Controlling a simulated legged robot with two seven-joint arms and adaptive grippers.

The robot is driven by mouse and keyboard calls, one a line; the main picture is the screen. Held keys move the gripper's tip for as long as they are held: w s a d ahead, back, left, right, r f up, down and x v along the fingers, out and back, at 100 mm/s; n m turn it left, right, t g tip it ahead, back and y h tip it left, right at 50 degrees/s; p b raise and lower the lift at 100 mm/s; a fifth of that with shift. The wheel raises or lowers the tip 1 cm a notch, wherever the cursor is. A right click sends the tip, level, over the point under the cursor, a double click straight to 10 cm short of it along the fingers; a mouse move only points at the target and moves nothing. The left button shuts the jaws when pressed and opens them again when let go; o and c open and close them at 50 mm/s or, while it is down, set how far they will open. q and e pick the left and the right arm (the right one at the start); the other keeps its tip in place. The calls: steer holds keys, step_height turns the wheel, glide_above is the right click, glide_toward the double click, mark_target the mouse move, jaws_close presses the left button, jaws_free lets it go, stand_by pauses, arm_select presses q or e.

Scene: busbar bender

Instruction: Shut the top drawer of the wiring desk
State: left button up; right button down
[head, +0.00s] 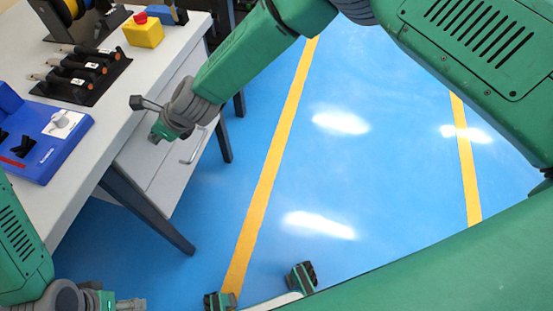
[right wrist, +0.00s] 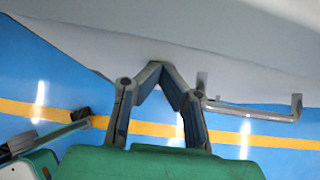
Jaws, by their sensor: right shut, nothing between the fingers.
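The wiring desk (head: 110,165) stands at the left of the head view with white drawer fronts (head: 178,178) below its top. A bar handle (head: 193,150) shows on a front, partly behind my right wrist; it also shows in the right wrist view (right wrist: 250,110). I cannot tell how far the top drawer stands out. My right gripper (head: 158,132) is at the desk's edge by the drawer fronts. In the right wrist view its fingertips (right wrist: 161,68) meet, empty, at a white surface (right wrist: 200,65), left of the handle. My left gripper (head: 128,304) is partly cut off at the bottom left.
On the desk top are a blue box with a knob (head: 45,135), a black rack of tools (head: 85,75) and a yellow box with a red button (head: 143,30). Dark desk legs (head: 150,210) stand on the blue floor (head: 330,170). The floor right of the desk is clear.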

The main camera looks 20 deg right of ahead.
steer(key=shift+w+a+r, duration=0.15)
steer(key=shift+w+a, duration=0.15)
steer(key=shift+a, duration=0.25)
